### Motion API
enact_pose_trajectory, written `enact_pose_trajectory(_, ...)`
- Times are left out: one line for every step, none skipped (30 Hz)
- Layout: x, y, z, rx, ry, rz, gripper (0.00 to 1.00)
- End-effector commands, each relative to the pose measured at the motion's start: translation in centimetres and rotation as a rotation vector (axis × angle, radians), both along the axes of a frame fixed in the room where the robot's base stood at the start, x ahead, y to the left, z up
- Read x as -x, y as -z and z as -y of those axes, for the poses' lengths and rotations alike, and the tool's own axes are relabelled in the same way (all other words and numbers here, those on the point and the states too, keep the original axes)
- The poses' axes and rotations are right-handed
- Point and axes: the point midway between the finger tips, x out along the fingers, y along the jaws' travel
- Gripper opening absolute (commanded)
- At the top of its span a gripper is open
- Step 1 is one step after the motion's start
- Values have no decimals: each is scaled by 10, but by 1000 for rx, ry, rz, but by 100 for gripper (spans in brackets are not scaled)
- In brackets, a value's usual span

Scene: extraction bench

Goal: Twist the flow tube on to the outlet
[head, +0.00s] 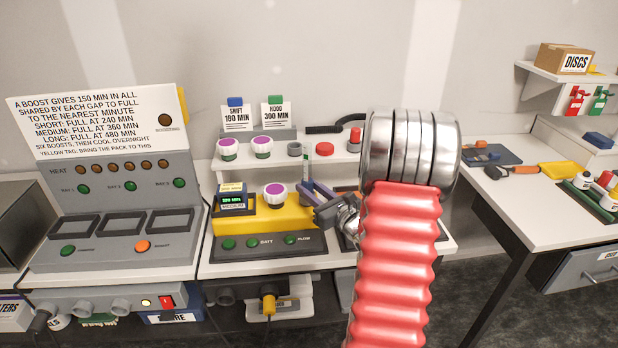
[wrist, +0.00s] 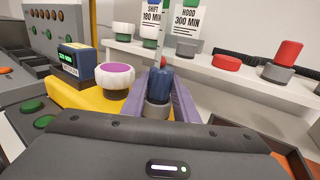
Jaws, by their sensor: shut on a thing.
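My gripper (head: 308,186) is at the right end of the yellow unit (head: 262,218), above the bench. Its purple fingers (wrist: 160,82) are shut on the flow tube (head: 308,162), a thin upright pale tube. In the wrist view the flow tube (wrist: 162,40) rises from a dark blue lower part, with a grey collar below it between the fingers. The yellow unit carries a lit green display (head: 232,200) and a white cap with a purple top (head: 274,194).
A white shelf (head: 340,150) behind holds purple-topped caps, a grey ring and a red-topped part (head: 355,138). SHIFT and HOOD cards (head: 275,116) stand above it. A grey heater panel (head: 125,200) is at left. My red ribbed arm hides the bench at right.

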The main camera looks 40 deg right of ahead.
Motion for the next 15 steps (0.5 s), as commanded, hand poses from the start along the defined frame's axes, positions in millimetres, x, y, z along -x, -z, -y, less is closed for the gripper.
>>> enact_pose_trajectory(-1,-1,-1,0,19,1,0)
enact_pose_trajectory(-1,-1,-2,1,32,0,0)
enact_pose_trajectory(-1,0,-2,0,51,-1,0)
enact_pose_trajectory(-1,0,-2,-1,65,-1,0)
enact_pose_trajectory(-1,0,-2,0,77,0,0)
enact_pose_trajectory(-1,0,-2,0,94,0,0)
enact_pose_trajectory(-1,0,-3,-1,107,1,0)
enact_pose_trajectory(-1,0,-3,0,119,1,0)
enact_pose_trajectory(-1,0,-3,1,136,1,0)
enact_pose_trajectory(-1,0,-3,0,150,1,0)
enact_pose_trajectory(-1,0,-3,0,163,0,0)
enact_pose_trajectory(-1,1,-4,1,178,0,0)
enact_pose_trajectory(-2,1,-4,1,190,0,0)
enact_pose_trajectory(-2,1,-4,0,203,1,0)
enact_pose_trajectory(-2,1,-4,0,219,1,0)
